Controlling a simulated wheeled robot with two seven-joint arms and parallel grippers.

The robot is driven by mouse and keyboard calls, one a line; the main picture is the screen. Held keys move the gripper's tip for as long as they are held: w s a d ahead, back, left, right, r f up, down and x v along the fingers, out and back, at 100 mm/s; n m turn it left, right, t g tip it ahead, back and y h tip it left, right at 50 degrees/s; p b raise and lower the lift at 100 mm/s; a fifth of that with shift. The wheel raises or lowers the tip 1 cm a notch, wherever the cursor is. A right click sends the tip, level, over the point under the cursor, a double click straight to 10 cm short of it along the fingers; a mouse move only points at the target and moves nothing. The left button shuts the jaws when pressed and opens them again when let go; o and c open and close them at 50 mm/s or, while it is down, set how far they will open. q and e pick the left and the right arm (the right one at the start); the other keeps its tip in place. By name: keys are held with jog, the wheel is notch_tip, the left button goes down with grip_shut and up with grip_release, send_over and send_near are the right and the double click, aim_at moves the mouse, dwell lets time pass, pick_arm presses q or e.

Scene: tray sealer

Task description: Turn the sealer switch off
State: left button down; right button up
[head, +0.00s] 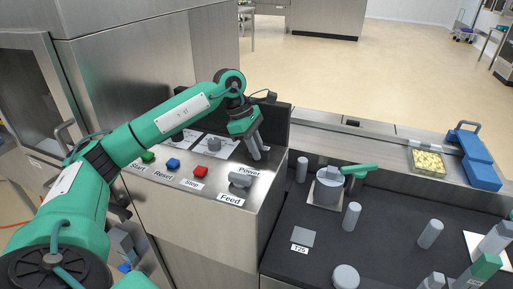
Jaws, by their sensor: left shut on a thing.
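The sealer's control panel (190,212) is a sloped steel face in the middle left of the head view. My left gripper (258,155) reaches down to it from the left, just above the "Power" label (250,172). Its fingers are shut on the power switch there, which they hide, so I cannot tell its position. A grey "Feed" knob (240,180) sits just below that label. My right gripper is not in view.
Green (148,157), blue (173,163) and red (200,171) buttons and a grey dial knob (214,144) share the panel. A dark work surface (315,265) to the right holds several grey cylinders. A blue device (477,160) stands at far right.

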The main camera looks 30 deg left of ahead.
pick_arm(q)
jog(key=shift+r, duration=0.1)
jog(key=c, duration=1.4)
grip_release()
jog(key=shift+o, duration=0.4)
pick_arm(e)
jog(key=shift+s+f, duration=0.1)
pick_arm(q)
jog(key=shift+a+r, duration=0.15)
jog(key=shift+r, duration=0.2)
jog(key=v, duration=1.3)
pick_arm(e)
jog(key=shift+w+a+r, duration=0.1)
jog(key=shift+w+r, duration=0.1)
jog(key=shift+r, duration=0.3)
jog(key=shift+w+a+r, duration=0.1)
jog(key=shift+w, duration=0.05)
